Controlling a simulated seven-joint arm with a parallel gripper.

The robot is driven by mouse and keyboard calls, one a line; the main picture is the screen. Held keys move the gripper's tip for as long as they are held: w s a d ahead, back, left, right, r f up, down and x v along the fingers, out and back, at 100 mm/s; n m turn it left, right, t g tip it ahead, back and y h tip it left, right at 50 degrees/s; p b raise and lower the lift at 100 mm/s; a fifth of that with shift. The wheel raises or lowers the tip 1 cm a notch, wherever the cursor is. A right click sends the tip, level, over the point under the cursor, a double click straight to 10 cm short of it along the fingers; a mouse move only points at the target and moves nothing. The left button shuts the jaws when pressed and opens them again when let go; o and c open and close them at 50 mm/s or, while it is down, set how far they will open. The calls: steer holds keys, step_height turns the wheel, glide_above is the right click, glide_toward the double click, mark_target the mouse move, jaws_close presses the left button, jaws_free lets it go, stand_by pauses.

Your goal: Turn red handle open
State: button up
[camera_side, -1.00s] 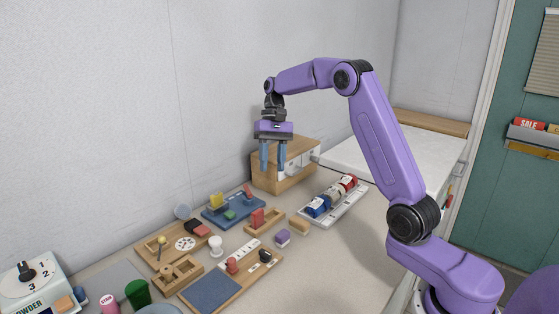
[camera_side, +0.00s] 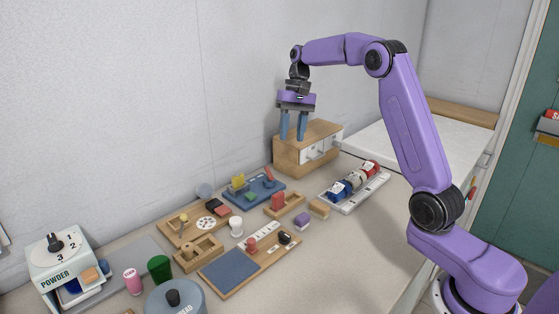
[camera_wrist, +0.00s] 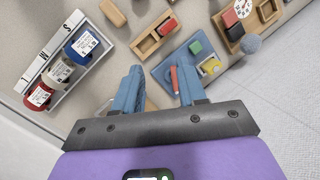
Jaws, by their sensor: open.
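A small red handle (camera_side: 268,174) stands tilted on a blue board (camera_side: 244,200) with a yellow piece and a green piece. In the wrist view the red handle (camera_wrist: 174,79) shows beside the right finger, partly hidden by it, on the blue board (camera_wrist: 213,67). My gripper (camera_side: 293,139) is open and empty, pointing down. In the side view it hangs well above the counter, in front of the wooden drawer box.
A wooden drawer box (camera_side: 290,158) stands behind the board. A white rack (camera_side: 375,188) with blue, white and red cans lies to the right. A wooden tray with a red block (camera_side: 278,202) sits just in front of the board. Several wooden boards crowd the front left.

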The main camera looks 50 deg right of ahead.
steer(key=w+d+r+t+h, duration=0.1)
steer(key=w+d+r+t, duration=0.1)
steer(key=w, duration=0.4)
glide_toward(269, 175)
steer(key=x, duration=0.5)
steer(key=w+d+x, duration=0.1)
steer(key=x, duration=0.1)
steer(key=shift+f, duration=0.45)
jaws_close()
